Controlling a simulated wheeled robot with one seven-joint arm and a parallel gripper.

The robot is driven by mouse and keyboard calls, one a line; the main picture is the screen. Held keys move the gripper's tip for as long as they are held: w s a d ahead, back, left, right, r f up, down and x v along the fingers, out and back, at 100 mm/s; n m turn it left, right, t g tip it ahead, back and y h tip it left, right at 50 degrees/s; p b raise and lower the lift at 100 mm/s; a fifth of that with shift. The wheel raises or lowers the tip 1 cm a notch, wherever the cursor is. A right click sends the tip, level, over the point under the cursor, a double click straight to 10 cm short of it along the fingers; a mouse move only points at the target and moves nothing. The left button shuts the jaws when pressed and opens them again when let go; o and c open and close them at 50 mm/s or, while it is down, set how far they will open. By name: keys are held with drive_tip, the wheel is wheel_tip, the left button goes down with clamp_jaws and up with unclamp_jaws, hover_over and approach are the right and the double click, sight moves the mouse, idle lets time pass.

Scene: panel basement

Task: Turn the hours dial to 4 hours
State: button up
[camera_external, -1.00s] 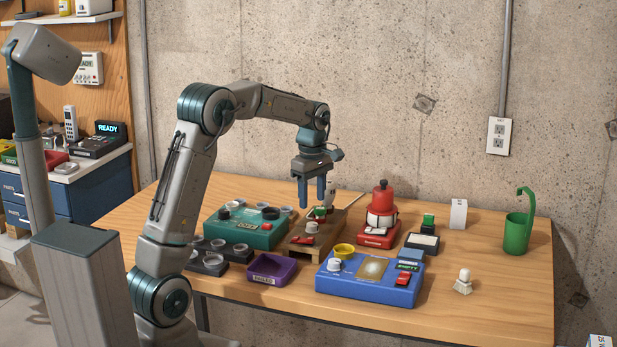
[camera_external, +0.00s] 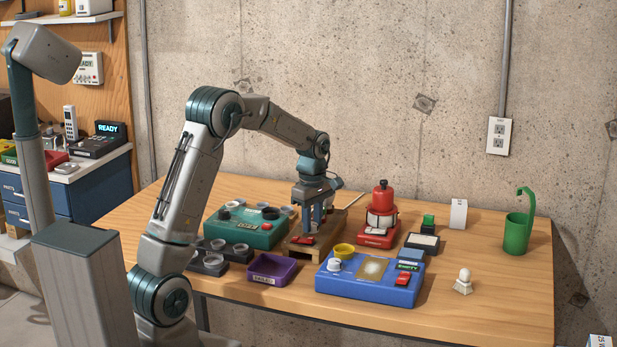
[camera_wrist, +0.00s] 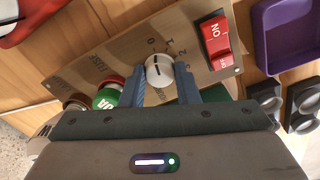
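A white round dial knob (camera_wrist: 158,70) with a dark line on it sits on a tan plate (camera_wrist: 105,68) in the wrist view. Small numbers, with 0, 1 and 2 legible, are printed around its far side. I cannot tell which number the line points to exactly. My gripper (camera_wrist: 161,82) is down at the knob, one blue finger on each side of it. Whether the fingers press on it is unclear. In the external view my gripper (camera_external: 315,222) is low over the brown wooden panel (camera_external: 330,235), and its fingers hide the knob.
A red ON switch (camera_wrist: 215,40) is right of the knob, and a green button (camera_wrist: 105,99) is left of it. A teal box (camera_external: 245,227), a blue box (camera_external: 365,290), a purple tray (camera_external: 270,270) and a red device (camera_external: 378,237) surround the panel. The table's right front is mostly clear.

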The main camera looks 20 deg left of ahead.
drive_tip(key=shift+m, duration=0.3)
drive_tip(key=m, duration=0.3)
drive_tip(key=shift+m, duration=0.3)
drive_tip(key=m, duration=0.3)
drive_tip(key=shift+m, duration=0.3)
drive_tip(key=m, duration=0.3)
drive_tip(key=shift+m, duration=0.3)
drive_tip(key=m, duration=0.3)
drive_tip(key=shift+r+m+p, duration=0.1)
drive_tip(key=shift+m+p, duration=0.2)
drive_tip(key=shift+p, duration=0.05)
drive_tip(key=m, duration=0.6)
drive_tip(key=shift+p, duration=0.4)
drive_tip(key=m+p, duration=0.1)
drive_tip(key=m, duration=0.5)
drive_tip(key=shift+m, duration=0.3)
